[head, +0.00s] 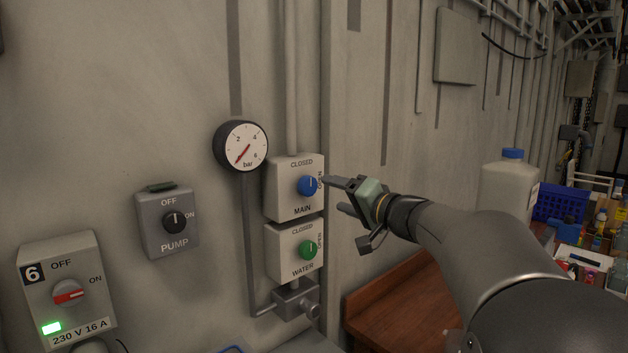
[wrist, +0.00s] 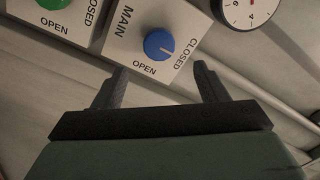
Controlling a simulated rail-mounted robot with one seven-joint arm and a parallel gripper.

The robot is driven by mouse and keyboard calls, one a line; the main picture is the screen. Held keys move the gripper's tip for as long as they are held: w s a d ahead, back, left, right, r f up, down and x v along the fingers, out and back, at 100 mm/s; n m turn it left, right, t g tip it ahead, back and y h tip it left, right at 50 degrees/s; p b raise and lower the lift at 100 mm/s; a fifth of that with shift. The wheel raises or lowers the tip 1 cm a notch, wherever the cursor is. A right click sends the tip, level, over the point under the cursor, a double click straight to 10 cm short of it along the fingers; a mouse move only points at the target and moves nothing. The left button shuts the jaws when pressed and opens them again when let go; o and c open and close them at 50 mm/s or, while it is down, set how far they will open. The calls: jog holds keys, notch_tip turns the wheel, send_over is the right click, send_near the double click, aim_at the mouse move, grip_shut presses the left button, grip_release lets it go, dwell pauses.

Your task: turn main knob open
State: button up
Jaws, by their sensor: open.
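The main knob (head: 308,186) is a round blue knob on a pale box labelled MAIN, mounted on the wall. Its white mark points up to CLOSED; OPEN is printed at its right side. In the wrist view the main knob (wrist: 158,45) lies ahead of the fingers, its mark towards CLOSED. My gripper (head: 334,195) is just right of the knob in the head view, with its fingers spread. In the wrist view my gripper (wrist: 160,72) has a wide empty gap between its fingertips, and the knob shows beyond that gap, apart from both fingers.
Below is the WATER box with a green knob (head: 308,250), marked towards CLOSED. A pressure gauge (head: 241,146) reads low at upper left. A PUMP switch (head: 174,222) and a red rotary switch (head: 68,292) are left. A wooden bench (head: 400,305) is lower right.

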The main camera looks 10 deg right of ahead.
aim_at(312, 186)
jog(key=p+x, duration=0.2)
jog(key=x, duration=0.6)
jog(key=shift+w+a+p, duration=0.1)
jog(key=shift+w+p, duration=0.3)
jog(key=c, duration=1)
